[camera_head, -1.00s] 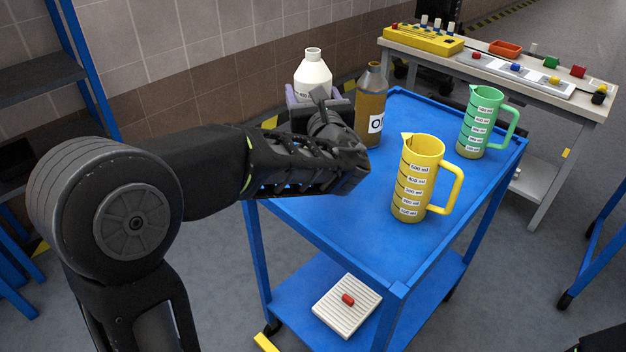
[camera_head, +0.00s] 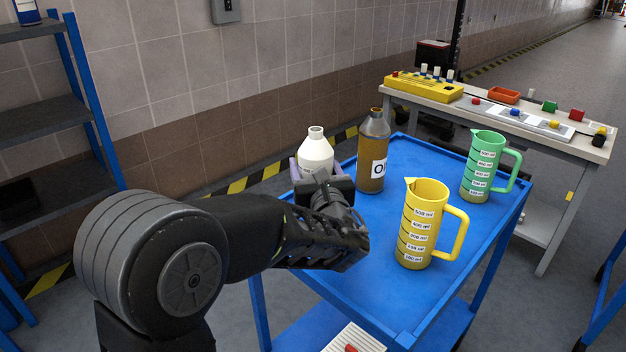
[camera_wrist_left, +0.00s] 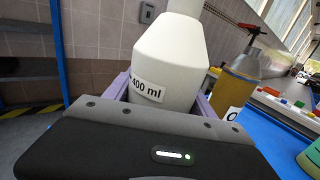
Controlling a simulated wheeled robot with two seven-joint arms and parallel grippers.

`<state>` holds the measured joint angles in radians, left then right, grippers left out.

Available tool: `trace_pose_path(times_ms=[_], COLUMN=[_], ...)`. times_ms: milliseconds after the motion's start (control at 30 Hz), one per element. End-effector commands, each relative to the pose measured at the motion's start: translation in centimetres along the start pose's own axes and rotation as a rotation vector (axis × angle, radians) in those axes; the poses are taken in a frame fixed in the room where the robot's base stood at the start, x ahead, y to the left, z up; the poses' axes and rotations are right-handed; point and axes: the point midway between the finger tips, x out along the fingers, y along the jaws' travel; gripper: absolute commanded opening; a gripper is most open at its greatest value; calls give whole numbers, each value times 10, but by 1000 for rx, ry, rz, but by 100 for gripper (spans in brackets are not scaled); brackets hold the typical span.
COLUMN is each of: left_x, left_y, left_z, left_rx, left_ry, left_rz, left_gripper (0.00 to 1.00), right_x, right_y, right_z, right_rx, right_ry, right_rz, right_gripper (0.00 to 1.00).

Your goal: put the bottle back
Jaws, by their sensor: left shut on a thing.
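A white bottle (camera_head: 316,152) with a narrow neck stands upright at the left end of the blue cart's top. My left gripper (camera_head: 309,172) is shut on it, with light purple fingers on both sides. In the left wrist view the white bottle (camera_wrist_left: 171,65) fills the middle, with a "400 ml" label facing the camera and the gripper's fingers (camera_wrist_left: 165,98) around its body. The bottle's base is hidden behind my gripper, so I cannot tell whether it touches the cart. My right gripper is not in view.
A brown oil bottle (camera_head: 373,155) stands close to the right of the white bottle. A yellow jug (camera_head: 420,235) and a green jug (camera_head: 482,170) stand on the blue cart (camera_head: 412,150). A grey shelf with blue posts (camera_head: 92,110) is at the left. A workbench (camera_head: 590,146) stands behind.

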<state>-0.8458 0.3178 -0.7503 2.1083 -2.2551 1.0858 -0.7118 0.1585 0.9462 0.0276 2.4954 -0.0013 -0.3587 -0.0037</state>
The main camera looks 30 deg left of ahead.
Motion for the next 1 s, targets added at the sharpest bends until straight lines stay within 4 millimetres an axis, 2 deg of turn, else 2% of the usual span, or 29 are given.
trace_pose_path(times_ms=[200, 633, 667, 900, 1000], left_x=[0, 0, -1, 0, 0], left_y=[0, 0, 0, 0, 0], left_z=[-31, -36, -36, -36, -36], left_rx=[4, 1, 1, 1, 1], left_ry=[0, -1, 1, 1, 1], left_rz=[1, 0, 0, 0, 0], left_gripper=[0, 0, 65, 85, 86], right_x=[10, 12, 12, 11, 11], right_y=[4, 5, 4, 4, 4], right_z=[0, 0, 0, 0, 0], right_rx=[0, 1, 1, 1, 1], right_ry=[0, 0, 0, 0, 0], right_rz=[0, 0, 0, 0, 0], right_gripper=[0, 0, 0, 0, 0])
